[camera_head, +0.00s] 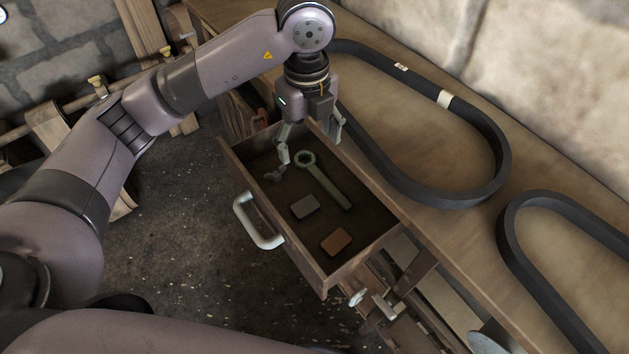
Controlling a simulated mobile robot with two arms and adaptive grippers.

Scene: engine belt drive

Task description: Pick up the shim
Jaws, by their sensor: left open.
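The open drawer (380,240) holds a small grey flat block (305,206) and a small orange-brown flat block (336,241). Either could be the shim; I cannot tell which. Both lie flat on the drawer floor, apart from each other. My left gripper (311,143) points down over the back end of the drawer, open, with its fingers spread. It is beyond both blocks and apart from them. Nothing shows between its fingers. My right gripper is not in view.
A green-grey wrench (328,183) lies in the drawer beside the grey block. A small metal piece (275,174) lies near the left wall. The drawer has a pale handle (259,226). Black belts (470,195) lie on the wooden bench (440,230) to the right.

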